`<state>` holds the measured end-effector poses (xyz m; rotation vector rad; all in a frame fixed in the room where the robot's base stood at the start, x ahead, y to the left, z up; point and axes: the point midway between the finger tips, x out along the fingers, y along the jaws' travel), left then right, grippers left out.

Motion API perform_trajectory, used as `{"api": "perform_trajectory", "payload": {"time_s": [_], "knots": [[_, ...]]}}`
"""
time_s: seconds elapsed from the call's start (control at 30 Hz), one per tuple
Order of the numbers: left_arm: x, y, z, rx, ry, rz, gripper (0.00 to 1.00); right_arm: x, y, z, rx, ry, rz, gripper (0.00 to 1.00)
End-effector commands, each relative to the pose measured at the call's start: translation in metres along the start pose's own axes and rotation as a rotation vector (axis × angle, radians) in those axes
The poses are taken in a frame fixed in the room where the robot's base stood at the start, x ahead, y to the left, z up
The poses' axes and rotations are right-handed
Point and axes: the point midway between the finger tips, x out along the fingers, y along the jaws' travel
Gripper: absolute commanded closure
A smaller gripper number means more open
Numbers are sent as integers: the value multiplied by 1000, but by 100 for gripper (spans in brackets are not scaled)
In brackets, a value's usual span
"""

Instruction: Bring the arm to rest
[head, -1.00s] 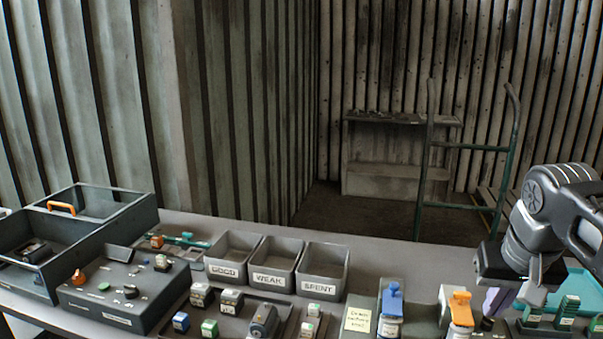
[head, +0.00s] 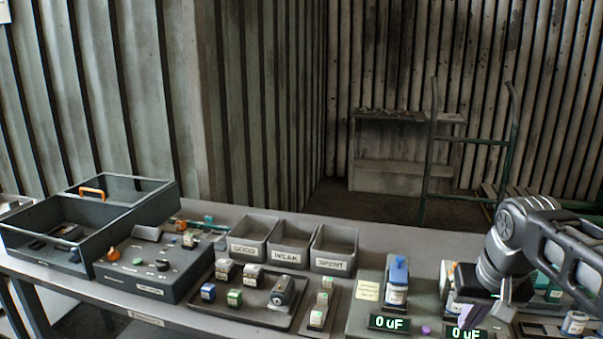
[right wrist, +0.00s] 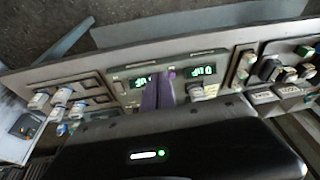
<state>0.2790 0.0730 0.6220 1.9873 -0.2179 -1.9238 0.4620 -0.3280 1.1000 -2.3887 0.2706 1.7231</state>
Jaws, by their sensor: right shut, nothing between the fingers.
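My right arm comes in from the right in the head view. Its gripper (head: 474,312) is shut and empty, with purple fingers pointing down in front of the right-hand capacitor tester. In the right wrist view the shut fingers (right wrist: 160,93) stand in front of the two lit displays. Most of the orange-clipped fixture (head: 452,272) is hidden behind the gripper. The blue-clipped fixture (head: 397,270) stands to its left. The two displays (head: 390,323) read 0 uF. I cannot tell whether the fingers touch anything. My left gripper is not in view.
Bins marked GOOD (head: 244,248), WEAK (head: 287,256) and SPENT (head: 330,262) stand mid-bench. A tray (head: 262,317) of small blocks lies in front of them. A control box (head: 140,289) and an open grey case (head: 22,250) stand left. A green-framed trolley (head: 428,150) is behind the bench.

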Motion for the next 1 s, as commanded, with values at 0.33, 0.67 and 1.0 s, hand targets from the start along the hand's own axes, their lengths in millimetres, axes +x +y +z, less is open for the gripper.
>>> {"api": "perform_trajectory", "payload": {"time_s": [0.33,0.67,1.0], "knots": [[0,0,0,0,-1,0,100,126,-62,18,-83,-76,-130,100],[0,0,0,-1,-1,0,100,307,-157,152,-111,-213,-323,100],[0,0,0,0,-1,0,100,384,-184,350,-58,-325,-356,100]]}}
